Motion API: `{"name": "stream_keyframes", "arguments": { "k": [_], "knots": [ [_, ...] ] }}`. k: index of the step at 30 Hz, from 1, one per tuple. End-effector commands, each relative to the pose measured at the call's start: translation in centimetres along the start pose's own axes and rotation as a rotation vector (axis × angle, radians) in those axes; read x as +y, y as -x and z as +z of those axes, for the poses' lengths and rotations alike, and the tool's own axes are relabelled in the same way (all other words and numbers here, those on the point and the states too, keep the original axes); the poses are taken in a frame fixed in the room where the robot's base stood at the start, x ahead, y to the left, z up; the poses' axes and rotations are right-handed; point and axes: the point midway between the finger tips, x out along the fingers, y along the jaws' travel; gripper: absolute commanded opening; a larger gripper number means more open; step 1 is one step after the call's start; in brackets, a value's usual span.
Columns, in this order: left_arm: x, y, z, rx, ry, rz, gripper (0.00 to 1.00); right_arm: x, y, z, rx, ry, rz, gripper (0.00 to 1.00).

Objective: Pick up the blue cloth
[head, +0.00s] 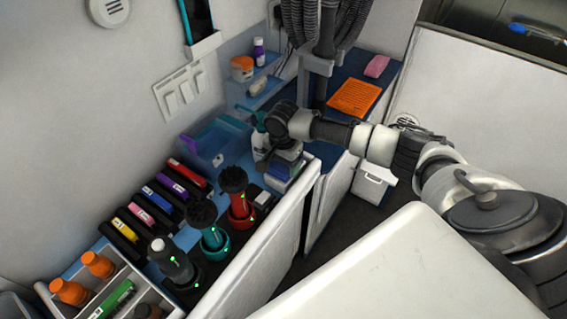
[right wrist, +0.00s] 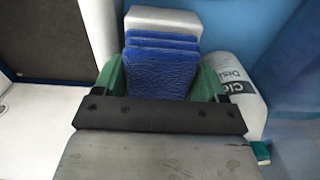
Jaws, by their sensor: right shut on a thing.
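The blue cloth (right wrist: 160,70) shows in the right wrist view as a folded, textured stack between the green fingers of my right gripper (right wrist: 160,84). The fingers are closed against its two sides. In the head view my right gripper (head: 284,160) points down over the counter, and a bit of the blue cloth (head: 277,173) shows just below it. A white block-like thing (right wrist: 163,20) lies right behind the cloth in the wrist view; I cannot tell whether they touch. My left gripper is not in view.
A white spray bottle (head: 260,146) with dark lettering stands close beside my right gripper. A clear blue bin (head: 215,145) is to the left. Grooming tools (head: 238,205) stand in holders nearer. A white raised panel (head: 265,250) edges the counter.

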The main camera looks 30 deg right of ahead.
Motion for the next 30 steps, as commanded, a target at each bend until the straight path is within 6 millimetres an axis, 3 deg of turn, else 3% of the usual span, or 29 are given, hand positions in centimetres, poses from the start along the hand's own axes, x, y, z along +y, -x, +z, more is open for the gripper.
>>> {"name": "stream_keyframes", "arguments": {
  "k": [5,8,21,30],
  "knots": [
    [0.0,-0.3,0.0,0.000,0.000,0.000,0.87,-0.1,1.8,0.0,0.000,0.000,-0.005,0.49],
    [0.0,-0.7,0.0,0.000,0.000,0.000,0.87,-0.1,3.8,-0.1,0.000,0.000,-0.006,0.49],
    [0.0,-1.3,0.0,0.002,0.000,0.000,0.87,9.1,9.1,0.0,0.003,0.000,0.001,0.49],
    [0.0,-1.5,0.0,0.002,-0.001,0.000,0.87,11.5,10.7,0.1,0.000,-0.001,-0.001,0.49]
  ]
}}
